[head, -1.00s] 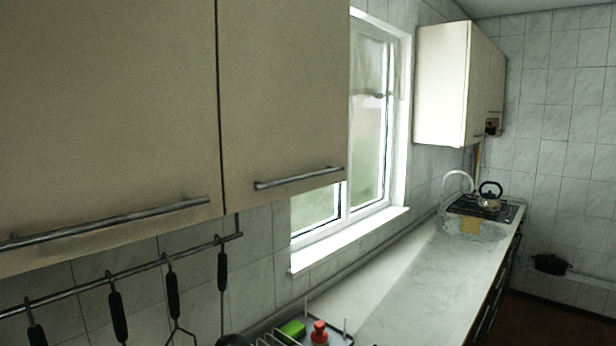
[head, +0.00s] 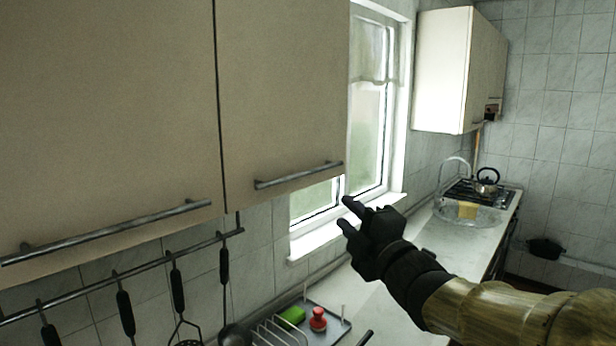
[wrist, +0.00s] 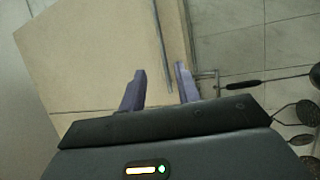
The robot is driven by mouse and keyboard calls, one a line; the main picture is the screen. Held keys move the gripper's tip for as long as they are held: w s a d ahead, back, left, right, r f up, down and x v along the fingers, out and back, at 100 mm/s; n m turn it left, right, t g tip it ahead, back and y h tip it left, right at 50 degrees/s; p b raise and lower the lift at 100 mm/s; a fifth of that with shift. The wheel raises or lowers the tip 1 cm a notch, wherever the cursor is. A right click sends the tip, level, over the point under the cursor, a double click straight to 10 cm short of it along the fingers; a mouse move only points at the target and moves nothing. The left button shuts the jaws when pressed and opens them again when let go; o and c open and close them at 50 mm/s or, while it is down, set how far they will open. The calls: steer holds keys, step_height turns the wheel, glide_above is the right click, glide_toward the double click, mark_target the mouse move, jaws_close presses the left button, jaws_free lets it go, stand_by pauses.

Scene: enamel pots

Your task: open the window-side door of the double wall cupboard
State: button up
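The double wall cupboard has two plain cream doors. Its window-side door (head: 285,90) is the right one in the head view and is shut. A grey bar handle (head: 298,176) runs along its bottom edge. My gripper (head: 345,213) is open and empty, just right of and below the handle's right end, apart from it in the head view. In the wrist view, a bar that looks like this handle (wrist: 162,45) points down between my two spread fingers (wrist: 160,82); I cannot tell the depth between them.
The other cupboard door (head: 105,100) is shut, with its own handle (head: 110,230). A rail with hanging utensils (head: 125,268) runs below. The window (head: 370,110) is behind my gripper. A dish rack (head: 280,335) stands on the counter. Another wall cupboard (head: 440,70) is farther back.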

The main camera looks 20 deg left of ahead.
mark_target(306, 175)
steer(key=p+x, duration=0.9)
steer(key=x, duration=0.7)
steer(key=shift+w+a+r, duration=0.15)
steer(key=shift+w, duration=0.1)
steer(key=shift+w+a, duration=0.3)
steer(key=shift+a, duration=0.05)
jaws_close()
